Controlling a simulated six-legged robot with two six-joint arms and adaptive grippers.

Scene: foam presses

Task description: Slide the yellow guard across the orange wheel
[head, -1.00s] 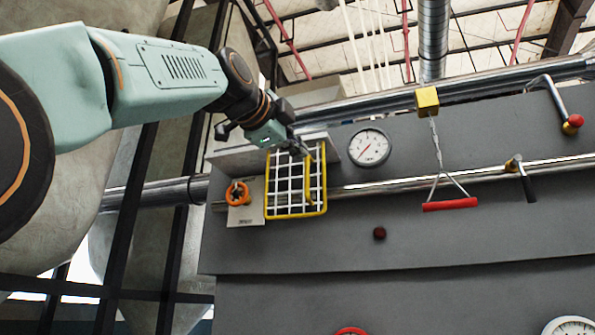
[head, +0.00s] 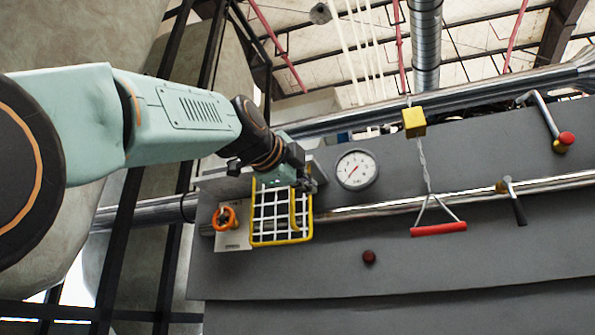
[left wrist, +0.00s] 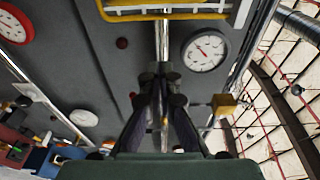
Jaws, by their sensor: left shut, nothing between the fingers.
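The yellow guard (head: 277,219) is a yellow frame with a white grid and a yellow upright handle. It sits on the rail of the dark grey press, right of the orange wheel (head: 225,218). The wheel is uncovered, on a pale plate. The guard's yellow edge (left wrist: 170,15) also crosses the top of the left wrist view. My left gripper (head: 314,183) is at the guard's upper right corner, shut and empty. In the head view it overlaps the guard's top edge; I cannot tell whether they touch. Its shut fingers (left wrist: 163,75) point at the rail. My right gripper is not in view.
A round gauge (head: 356,169) is just right of my left gripper. A red pull handle (head: 438,229) hangs from a yellow block (head: 414,122). A black-gripped lever (head: 518,208) is farther right on the rail (head: 400,207). A dark red button (head: 369,257) is below.

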